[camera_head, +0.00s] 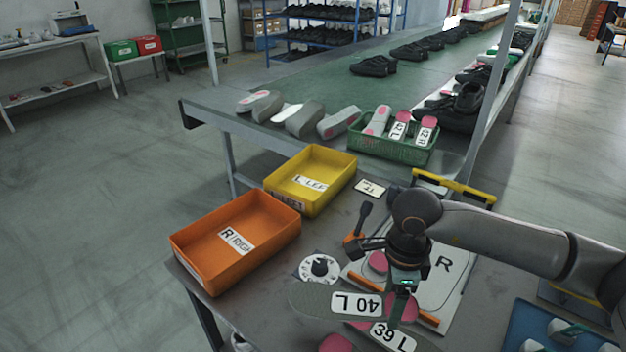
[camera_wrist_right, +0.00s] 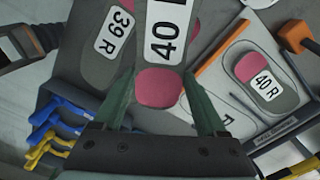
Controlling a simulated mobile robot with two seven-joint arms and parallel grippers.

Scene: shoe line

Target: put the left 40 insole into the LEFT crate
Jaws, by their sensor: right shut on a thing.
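The 40 L insole (camera_head: 316,302) is grey with a white label and a pink heel patch. My right gripper (camera_head: 404,290) is shut on its heel end. In the wrist view, the insole's pink heel (camera_wrist_right: 158,87) lies between the two green fingers (camera_wrist_right: 165,100), and its label is cut off after "40". I cannot tell its height above the table. The LEFT crate (camera_head: 345,175) is yellow with an "L LEFT" label and stands farther back, to the left of the gripper. My left gripper is not in view.
An orange RIGHT crate (camera_head: 190,264) stands in front of the yellow one. A 39 L insole (camera_head: 425,345) is at the near edge. The wrist view shows a 40 R insole (camera_wrist_right: 286,99) on a board. A green basket (camera_head: 400,153) holds several insoles.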

